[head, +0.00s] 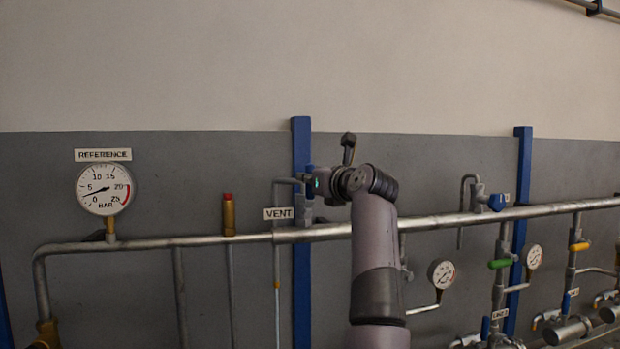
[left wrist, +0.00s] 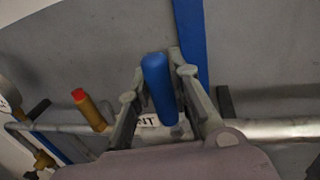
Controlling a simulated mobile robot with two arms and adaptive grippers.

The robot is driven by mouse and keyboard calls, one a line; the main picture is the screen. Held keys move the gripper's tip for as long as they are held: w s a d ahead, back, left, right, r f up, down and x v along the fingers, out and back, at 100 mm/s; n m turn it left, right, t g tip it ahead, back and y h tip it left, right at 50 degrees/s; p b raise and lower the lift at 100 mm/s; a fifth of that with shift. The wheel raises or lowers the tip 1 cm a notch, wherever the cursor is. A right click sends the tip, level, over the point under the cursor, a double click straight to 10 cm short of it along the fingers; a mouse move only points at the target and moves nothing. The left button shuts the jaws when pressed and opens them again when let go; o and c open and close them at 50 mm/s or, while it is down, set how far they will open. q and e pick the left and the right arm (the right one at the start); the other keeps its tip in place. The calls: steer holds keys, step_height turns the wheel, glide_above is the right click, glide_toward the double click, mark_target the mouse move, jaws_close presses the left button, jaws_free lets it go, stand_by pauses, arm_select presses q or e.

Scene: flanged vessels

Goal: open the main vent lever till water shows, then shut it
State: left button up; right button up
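The main vent's blue lever (left wrist: 160,85) stands between the two fingers of my left gripper (left wrist: 158,78) in the left wrist view. The fingers sit close against both sides of it and look shut on it. In the head view my left gripper (head: 322,184) is at the vent, just right of the VENT label (head: 279,214), and my wrist hides part of the valve. A thin vent pipe (head: 276,250) drops from there, with an orange band low on it. My right gripper is not in view.
The silver header pipe (head: 450,221) runs across behind my arm. The REFERENCE gauge (head: 103,190) and a red-capped brass fitting (head: 229,215) stand left. A blue post (head: 301,150) rises behind the vent.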

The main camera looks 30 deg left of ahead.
arm_select(q)
jaws_close()
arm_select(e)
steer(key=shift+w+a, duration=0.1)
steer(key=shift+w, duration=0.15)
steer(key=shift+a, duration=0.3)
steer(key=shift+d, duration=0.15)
